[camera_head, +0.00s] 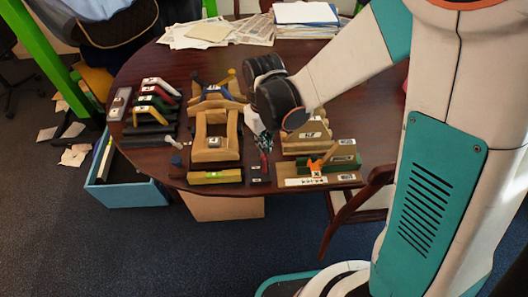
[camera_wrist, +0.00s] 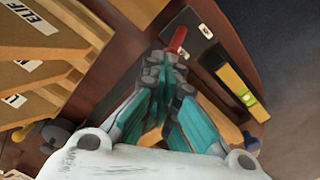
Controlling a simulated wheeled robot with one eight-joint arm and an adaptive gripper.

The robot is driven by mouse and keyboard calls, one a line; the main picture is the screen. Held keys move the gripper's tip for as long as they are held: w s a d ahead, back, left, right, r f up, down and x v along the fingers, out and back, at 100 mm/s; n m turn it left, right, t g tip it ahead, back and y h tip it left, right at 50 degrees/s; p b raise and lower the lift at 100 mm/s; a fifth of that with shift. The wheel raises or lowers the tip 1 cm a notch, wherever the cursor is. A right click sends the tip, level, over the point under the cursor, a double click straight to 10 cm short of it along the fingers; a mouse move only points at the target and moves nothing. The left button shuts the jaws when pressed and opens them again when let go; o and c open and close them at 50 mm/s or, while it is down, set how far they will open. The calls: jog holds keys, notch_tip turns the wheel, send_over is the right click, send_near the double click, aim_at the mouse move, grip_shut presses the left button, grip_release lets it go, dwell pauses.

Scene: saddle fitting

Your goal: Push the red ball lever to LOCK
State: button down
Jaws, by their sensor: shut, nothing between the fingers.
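The red lever (camera_wrist: 177,39) stands on a dark base plate (camera_wrist: 190,28) in the wrist view, just beyond my fingertips. My gripper (camera_wrist: 168,62) is shut and empty, with its tips close to the lever; I cannot tell whether they touch it. A small pale label (camera_wrist: 207,31) sits on the plate to the right of the lever, too small to read. In the head view my gripper (camera_head: 264,146) points down over the table's front edge area, by the small dark base (camera_head: 259,174). It largely hides the lever there.
A wooden frame (camera_head: 230,146) and a yellow bar (camera_head: 215,177) lie left of the base. Wooden saddle blocks (camera_head: 309,138) and an orange piece (camera_head: 315,167) are to its right. Coloured handles (camera_head: 154,100) stand farther left. The table's front edge is close.

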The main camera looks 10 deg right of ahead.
aim_at(265, 167)
jog(key=shift+s, duration=1.95)
jog(key=shift+s, duration=0.35)
jog(key=shift+s+a, duration=0.1)
jog(key=shift+s, duration=0.55)
jog(key=shift+s, duration=0.35)
jog(key=shift+s, duration=0.45)
jog(key=shift+w, duration=0.1)
jog(key=shift+w, duration=0.5)
jog(key=shift+r, duration=0.1)
